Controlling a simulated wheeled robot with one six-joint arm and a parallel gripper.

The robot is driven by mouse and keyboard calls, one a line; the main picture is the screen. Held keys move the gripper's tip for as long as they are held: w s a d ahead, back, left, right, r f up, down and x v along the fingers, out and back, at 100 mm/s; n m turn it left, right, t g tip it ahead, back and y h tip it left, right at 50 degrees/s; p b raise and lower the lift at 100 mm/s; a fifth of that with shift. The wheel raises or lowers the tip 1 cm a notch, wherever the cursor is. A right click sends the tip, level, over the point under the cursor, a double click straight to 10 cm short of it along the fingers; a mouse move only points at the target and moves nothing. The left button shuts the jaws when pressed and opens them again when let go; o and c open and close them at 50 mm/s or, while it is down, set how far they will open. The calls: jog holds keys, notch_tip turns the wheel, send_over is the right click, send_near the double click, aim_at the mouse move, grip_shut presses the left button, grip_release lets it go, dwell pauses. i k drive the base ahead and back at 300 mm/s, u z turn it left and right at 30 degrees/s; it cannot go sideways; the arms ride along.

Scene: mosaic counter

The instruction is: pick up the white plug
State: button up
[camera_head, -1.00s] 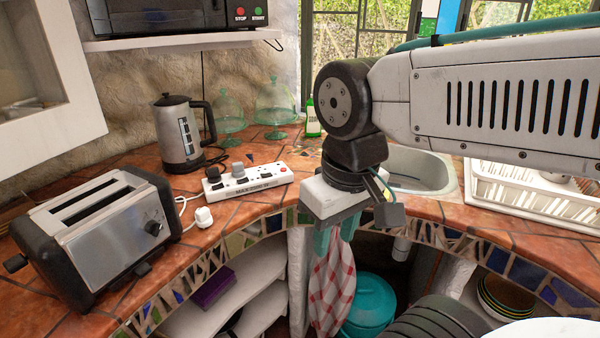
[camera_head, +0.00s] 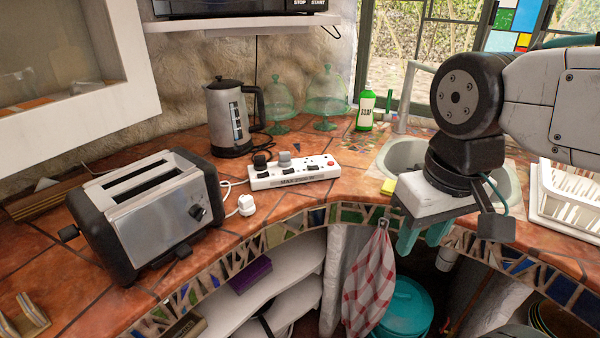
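The white plug (camera_head: 246,205) lies on the tiled counter between the toaster and the power strip, near the counter's front edge. A white cord runs from it behind the toaster (camera_head: 155,215). The white power strip (camera_head: 294,172) lies behind and to the right of the plug. A black plug (camera_head: 262,159) and a grey plug (camera_head: 285,158) sit on the strip. My gripper (camera_head: 424,238) points down at the right, over the counter's front edge by the sink, well apart from the white plug. Its two teal fingers look spread with nothing between them; my gripper's body partly hides them.
A kettle (camera_head: 230,120) and glass domes (camera_head: 327,98) stand behind the strip. A green bottle (camera_head: 366,108), a yellow sponge (camera_head: 388,187) and the sink (camera_head: 405,155) are to the right. A checked towel (camera_head: 370,285) hangs below the edge. Counter right of the plug is clear.

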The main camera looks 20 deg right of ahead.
aim_at(246, 204)
jog(key=z, duration=0.5)
jog(key=k, duration=1.1)
jog(key=u, duration=0.55)
jog(key=i, duration=1.5)
jog(key=z, duration=0.35)
